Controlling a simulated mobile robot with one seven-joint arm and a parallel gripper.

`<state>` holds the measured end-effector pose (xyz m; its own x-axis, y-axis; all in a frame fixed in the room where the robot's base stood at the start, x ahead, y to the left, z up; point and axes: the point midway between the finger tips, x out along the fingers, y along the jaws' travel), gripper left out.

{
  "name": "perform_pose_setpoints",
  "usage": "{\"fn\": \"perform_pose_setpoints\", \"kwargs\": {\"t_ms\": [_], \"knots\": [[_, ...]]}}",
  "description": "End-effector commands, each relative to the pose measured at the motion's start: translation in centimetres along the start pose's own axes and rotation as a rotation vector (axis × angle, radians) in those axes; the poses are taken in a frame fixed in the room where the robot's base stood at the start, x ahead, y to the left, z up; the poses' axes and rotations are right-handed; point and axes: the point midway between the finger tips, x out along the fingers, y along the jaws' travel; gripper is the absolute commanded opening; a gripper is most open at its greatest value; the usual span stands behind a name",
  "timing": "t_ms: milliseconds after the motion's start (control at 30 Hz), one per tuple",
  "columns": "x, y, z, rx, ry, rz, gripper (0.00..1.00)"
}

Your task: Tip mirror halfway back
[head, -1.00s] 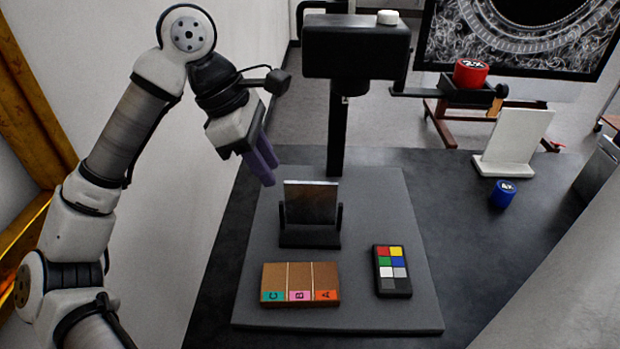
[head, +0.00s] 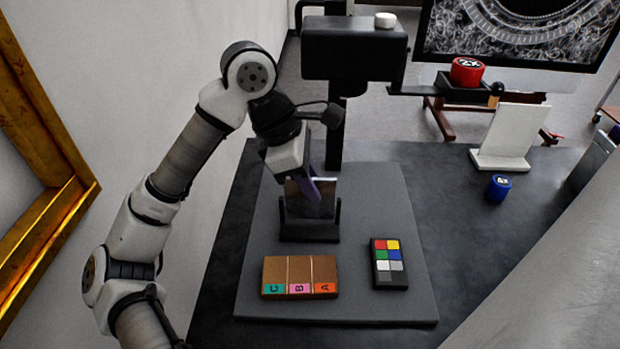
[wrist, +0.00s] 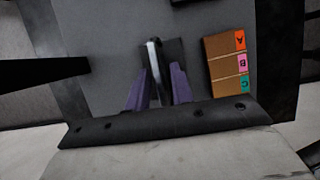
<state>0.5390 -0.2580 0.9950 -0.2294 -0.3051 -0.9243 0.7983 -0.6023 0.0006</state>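The small mirror (head: 328,199) stands upright in a black stand (head: 309,231) on a grey board. My gripper (head: 314,192) is at the mirror's upper part, with a purple finger across its front face in the head view. In the wrist view the two purple fingers of my gripper (wrist: 159,72) are apart. The thin pale edge of the mirror (wrist: 153,55) shows between them, with a gap on each side. The far finger is mostly hidden in the head view, and I cannot tell whether either finger touches the mirror.
A brown block with C, B, A labels (head: 299,271) and a colour chart (head: 389,268) lie on the board (head: 375,308). A black camera-like box (head: 352,48) on a post stands behind the mirror. A blue pot (head: 498,187) and white panel (head: 508,138) are at right.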

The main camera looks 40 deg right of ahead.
Motion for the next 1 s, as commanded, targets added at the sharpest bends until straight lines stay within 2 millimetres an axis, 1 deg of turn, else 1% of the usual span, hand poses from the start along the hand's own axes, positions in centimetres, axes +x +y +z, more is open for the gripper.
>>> {"fn": "perform_pose_setpoints", "kwargs": {"t_ms": [33, 100, 167, 567, 767, 1000], "knots": [[0.0, 0.0, 0.0, 0.0, 0.0, 0.0, 0.16], [0.0, 0.0, 0.0, 0.0, 0.0, 0.0, 0.07], [0.0, 0.0, 0.0, 0.0, 0.0, 0.0, 0.0], [0.0, 0.2, 0.0, -0.015, 0.0, -0.034, 0.0], [0.0, 0.8, 0.0, -0.056, 0.001, -0.131, 0.0], [0.1, 1.8, -0.1, -0.134, 0.0, -0.313, 0.0]]}}
